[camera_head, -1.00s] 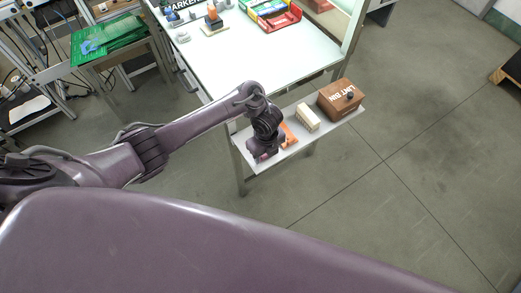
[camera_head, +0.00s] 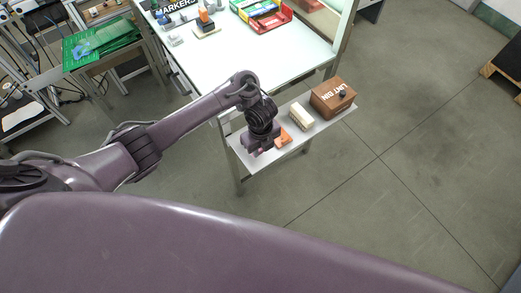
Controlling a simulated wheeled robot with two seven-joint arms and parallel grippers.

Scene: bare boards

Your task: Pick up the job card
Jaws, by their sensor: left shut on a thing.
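My left gripper (camera_head: 255,147) is low over the left part of a narrow pale shelf (camera_head: 318,124) on the side of the workbench. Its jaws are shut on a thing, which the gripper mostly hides. A small orange piece (camera_head: 283,137) shows right beside the gripper; its shape is partly covered. I see no other thing that looks like the job card, and I cannot make out any print. My right gripper is out of view.
Open floor lies right.

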